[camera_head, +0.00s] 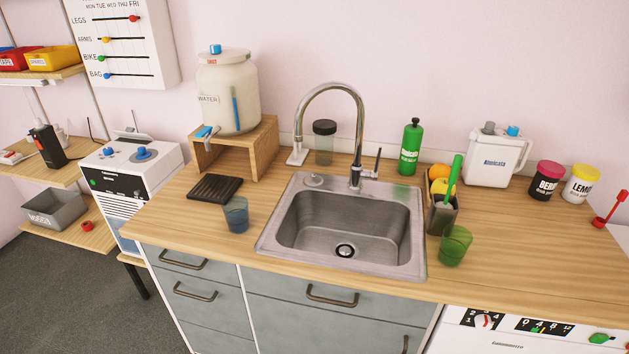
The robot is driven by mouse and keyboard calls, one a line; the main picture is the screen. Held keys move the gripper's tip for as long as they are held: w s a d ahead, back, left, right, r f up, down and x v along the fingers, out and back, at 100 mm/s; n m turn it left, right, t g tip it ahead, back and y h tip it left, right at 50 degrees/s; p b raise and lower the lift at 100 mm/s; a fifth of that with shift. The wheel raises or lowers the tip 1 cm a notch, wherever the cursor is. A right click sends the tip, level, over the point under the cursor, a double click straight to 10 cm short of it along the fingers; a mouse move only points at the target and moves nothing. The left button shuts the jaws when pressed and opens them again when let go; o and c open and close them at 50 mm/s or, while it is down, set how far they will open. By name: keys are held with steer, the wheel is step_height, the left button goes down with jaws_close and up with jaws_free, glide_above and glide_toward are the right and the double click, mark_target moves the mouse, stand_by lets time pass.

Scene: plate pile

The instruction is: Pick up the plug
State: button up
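The metal sink (275,237) is set into the wooden counter. A small round grey piece (313,180) lies flat on its back left rim; it looks like a plug, but it is too small to be sure. A round drain fitting (345,251) with a dark centre is at the bottom of the basin. I cannot tell whether a plug sits in it. My gripper is not in view.
A tall curved tap (357,130) rises behind the basin. A blue cup (236,215), black slatted tray (215,189) and wooden stand (262,150) are left of the sink. A green cup (455,246) and caddy (440,215) stand right. The basin is empty.

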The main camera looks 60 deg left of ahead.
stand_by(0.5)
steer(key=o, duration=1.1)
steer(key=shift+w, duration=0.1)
